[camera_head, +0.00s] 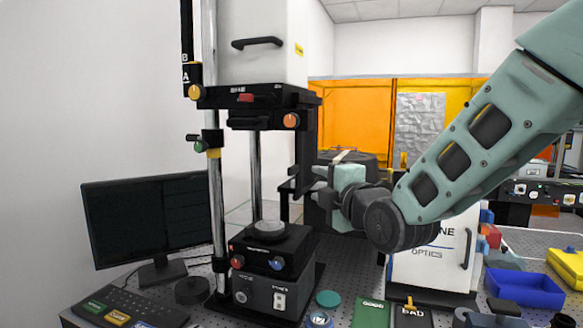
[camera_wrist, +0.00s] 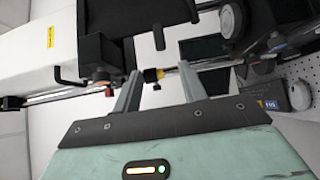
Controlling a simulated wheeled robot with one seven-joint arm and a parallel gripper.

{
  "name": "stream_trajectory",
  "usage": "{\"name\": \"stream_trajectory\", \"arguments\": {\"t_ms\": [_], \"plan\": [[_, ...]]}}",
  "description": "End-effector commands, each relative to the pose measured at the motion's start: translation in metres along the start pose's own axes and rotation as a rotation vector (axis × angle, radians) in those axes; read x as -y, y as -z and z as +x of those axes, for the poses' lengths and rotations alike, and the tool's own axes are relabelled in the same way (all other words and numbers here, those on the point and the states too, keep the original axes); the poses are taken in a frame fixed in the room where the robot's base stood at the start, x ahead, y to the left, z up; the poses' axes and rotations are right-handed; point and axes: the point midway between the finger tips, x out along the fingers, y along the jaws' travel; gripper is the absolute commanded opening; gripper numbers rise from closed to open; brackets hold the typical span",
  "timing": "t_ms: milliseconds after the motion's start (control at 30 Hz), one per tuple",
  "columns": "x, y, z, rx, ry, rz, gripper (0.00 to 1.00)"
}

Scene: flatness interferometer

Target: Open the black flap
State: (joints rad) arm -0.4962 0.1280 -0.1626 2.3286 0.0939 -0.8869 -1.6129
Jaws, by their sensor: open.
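The black flap (camera_head: 305,140) looks to be the dark upright panel on the right side of the interferometer's opening, below the black upper housing. It stands upright; I cannot tell how far it is turned. A dark panel, probably the same flap (camera_wrist: 103,54), shows in the wrist view beyond and left of the fingers. My gripper (camera_head: 315,185) is right of the panel's lower end in the head view, fingers pointing left. In the wrist view my gripper (camera_wrist: 160,75) is open, with nothing held between its fingers. I cannot tell whether it touches the flap.
The interferometer base (camera_head: 270,275) carries a round grey stage (camera_head: 267,230). A monitor (camera_head: 145,225) and keyboard panel (camera_head: 118,312) are at left. A white optics box (camera_head: 432,265) stands below my forearm. Blue bin (camera_head: 524,290) and green board (camera_head: 371,314) are at right and front.

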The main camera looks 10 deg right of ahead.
Motion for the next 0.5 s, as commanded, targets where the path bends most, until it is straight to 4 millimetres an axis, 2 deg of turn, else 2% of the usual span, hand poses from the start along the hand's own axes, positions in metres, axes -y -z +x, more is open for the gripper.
{"name": "stream_trajectory", "arguments": {"t_ms": [500], "plan": [[-0.003, 0.0, 0.102, 0.0, 0.004, 0.001, 0.42]]}}
